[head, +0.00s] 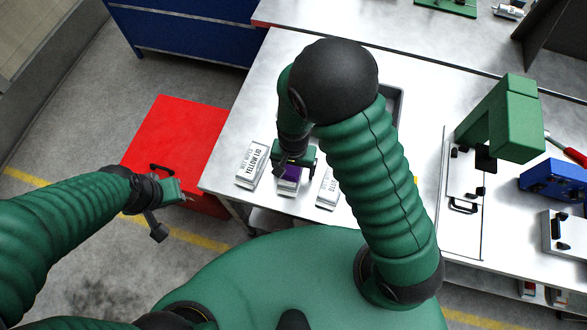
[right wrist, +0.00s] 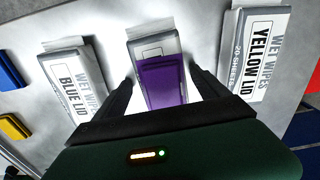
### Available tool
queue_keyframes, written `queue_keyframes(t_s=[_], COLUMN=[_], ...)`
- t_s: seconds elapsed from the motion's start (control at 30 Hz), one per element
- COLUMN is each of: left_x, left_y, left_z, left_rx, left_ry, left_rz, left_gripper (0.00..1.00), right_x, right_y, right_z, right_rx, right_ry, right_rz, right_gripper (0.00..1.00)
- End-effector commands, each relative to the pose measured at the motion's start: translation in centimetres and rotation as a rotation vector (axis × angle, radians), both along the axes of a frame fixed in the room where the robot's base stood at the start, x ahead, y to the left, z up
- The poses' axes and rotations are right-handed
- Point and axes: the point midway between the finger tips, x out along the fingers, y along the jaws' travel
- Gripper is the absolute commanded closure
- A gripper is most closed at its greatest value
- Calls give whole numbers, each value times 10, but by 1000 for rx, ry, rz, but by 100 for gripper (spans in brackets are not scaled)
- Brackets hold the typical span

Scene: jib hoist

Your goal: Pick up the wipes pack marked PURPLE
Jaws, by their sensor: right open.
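The wipes pack with a purple panel (right wrist: 161,78) lies on the grey table between my right gripper's two fingers in the right wrist view. In the head view the pack (head: 289,180) is partly hidden under the gripper. My right gripper (right wrist: 163,84) is open, its fingers on either side of the pack, with no clear contact visible. It also shows in the head view (head: 292,168). No word is readable on the purple panel. My left gripper (head: 170,212) hangs over the floor at left, away from the packs; its jaw state is unclear.
A pack marked YELLOW LID (right wrist: 262,55) lies to the right and one marked BLUE LID (right wrist: 74,76) to the left in the wrist view. Blue (right wrist: 9,72) and yellow (right wrist: 14,127) blocks lie at its left edge. A red cabinet (head: 178,135) stands left of the table.

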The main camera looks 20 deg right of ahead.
Motion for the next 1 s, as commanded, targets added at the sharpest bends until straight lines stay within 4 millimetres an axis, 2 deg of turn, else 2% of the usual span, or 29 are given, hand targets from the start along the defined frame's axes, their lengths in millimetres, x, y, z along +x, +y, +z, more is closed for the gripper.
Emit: queue_keyframes(t_s=[0.13, 0.63, 1.0], left_x=[0, 0, 0], left_y=[0, 0, 0], left_z=[0, 0, 6], left_rx=[0, 0, 0], left_ry=[0, 0, 0], left_rz=[0, 0, 0], left_gripper=[69, 69, 69], right_x=[1, 0, 0], right_y=[0, 0, 0], right_z=[0, 1, 7], right_rx=[1, 1, 0], right_ry=[-1, -1, -1], right_rz=[1, 1, 1], right_gripper=[18, 83, 85])
